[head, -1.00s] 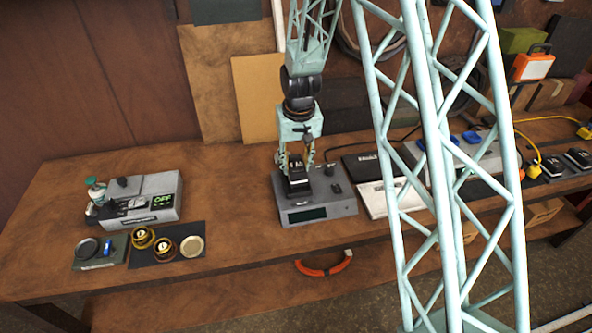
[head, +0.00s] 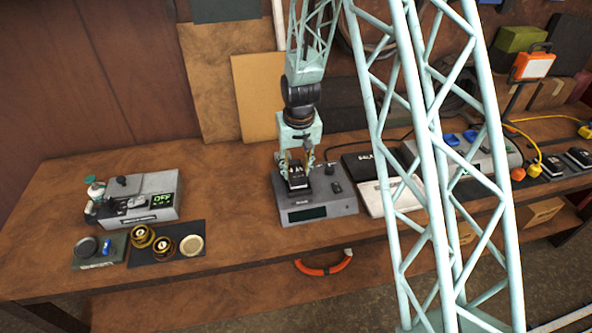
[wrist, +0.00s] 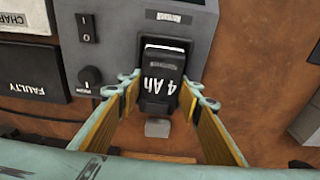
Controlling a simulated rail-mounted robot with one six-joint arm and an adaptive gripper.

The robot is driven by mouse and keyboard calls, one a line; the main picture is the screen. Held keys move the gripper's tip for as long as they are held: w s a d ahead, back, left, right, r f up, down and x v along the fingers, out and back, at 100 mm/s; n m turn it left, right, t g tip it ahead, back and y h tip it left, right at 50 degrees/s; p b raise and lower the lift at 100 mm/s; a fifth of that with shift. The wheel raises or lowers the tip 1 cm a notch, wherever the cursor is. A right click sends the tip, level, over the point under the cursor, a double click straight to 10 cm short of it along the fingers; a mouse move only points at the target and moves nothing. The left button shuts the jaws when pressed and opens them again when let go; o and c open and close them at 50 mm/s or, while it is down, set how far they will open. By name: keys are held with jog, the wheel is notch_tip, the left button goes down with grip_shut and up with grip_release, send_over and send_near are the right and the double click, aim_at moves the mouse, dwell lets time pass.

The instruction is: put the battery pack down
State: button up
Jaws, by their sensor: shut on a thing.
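The battery pack (head: 298,182) is black with a white "4 Ah" marking, which reads clearly in the wrist view (wrist: 161,85). My gripper (head: 297,164) is shut on the pack, with one finger on each side of it. In the head view the pack is upright at the top left of a grey bench device (head: 325,206) with a dark display. In the wrist view the pack overlaps the device's edge (wrist: 118,45). I cannot tell whether its underside touches the device, because that contact is hidden.
A black board (head: 362,166) and a white board (head: 392,197) lie right of the device; the wrist view shows "FAULTY" on the black one (wrist: 30,75). A grey charger (head: 478,155) stands farther right. A grey machine (head: 150,205) stands left, with bare bench between.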

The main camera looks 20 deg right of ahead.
aim_at(297, 172)
jog(key=o, duration=1.1)
jog(key=shift+r, duration=0.2)
jog(key=shift+r+p, duration=0.35)
jog(key=r, duration=0.3)
jog(key=s+r, duration=0.1)
jog(key=r, duration=0.5)
jog(key=shift+s, duration=0.15)
jog(key=shift+s+r, duration=0.25)
jog(key=shift+r, duration=0.95)
